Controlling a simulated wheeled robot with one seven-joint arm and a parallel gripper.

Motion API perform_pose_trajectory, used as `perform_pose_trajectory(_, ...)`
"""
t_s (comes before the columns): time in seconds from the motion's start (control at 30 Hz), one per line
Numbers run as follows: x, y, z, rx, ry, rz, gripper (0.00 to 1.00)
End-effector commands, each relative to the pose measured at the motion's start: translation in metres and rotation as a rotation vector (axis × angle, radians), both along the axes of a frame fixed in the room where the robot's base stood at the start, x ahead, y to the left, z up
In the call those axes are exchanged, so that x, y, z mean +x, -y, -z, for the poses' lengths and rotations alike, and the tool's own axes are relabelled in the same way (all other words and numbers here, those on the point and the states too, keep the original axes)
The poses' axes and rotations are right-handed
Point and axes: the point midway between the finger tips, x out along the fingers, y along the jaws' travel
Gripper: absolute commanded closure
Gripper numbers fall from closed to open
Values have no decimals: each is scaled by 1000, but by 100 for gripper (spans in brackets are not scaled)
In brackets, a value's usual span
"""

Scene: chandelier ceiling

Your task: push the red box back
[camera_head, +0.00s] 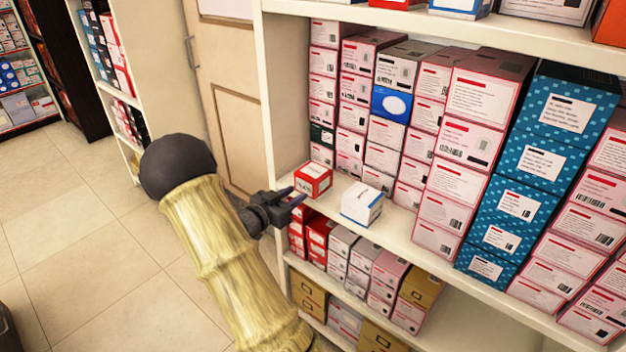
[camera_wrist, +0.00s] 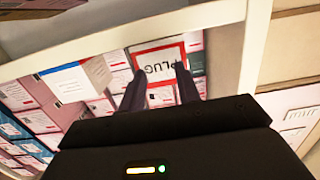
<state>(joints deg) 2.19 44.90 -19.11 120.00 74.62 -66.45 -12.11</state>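The red box (camera_head: 313,180) is small, with a white top label, and sits near the front edge of the middle shelf, at its left end. In the wrist view the red box (camera_wrist: 158,52) shows a white face with a red border and dark lettering, straight ahead of the fingers. My gripper (camera_head: 293,196) is just in front of the shelf edge, close to the box's front. In the wrist view my gripper (camera_wrist: 160,88) has its two dark fingers apart with nothing held between them. Whether the fingertips touch the box cannot be told.
A white and blue box (camera_head: 361,204) stands to the right of the red box near the shelf edge (camera_head: 400,232). Stacked pink boxes (camera_head: 352,118) stand behind, with bare shelf between. The shelf's side panel (camera_head: 284,110) is at the left. Tiled floor (camera_head: 75,215) is open at left.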

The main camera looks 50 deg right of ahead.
Motion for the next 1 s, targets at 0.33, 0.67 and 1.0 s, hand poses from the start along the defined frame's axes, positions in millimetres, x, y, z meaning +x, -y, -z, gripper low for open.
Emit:
perform_pose_trajectory(0.33,1,6,0,0,0,-1,67)
perform_pose_trajectory(0.67,1,18,0,0,1,1,67)
perform_pose_trajectory(1.0,3,30,0,0,1,0,67)
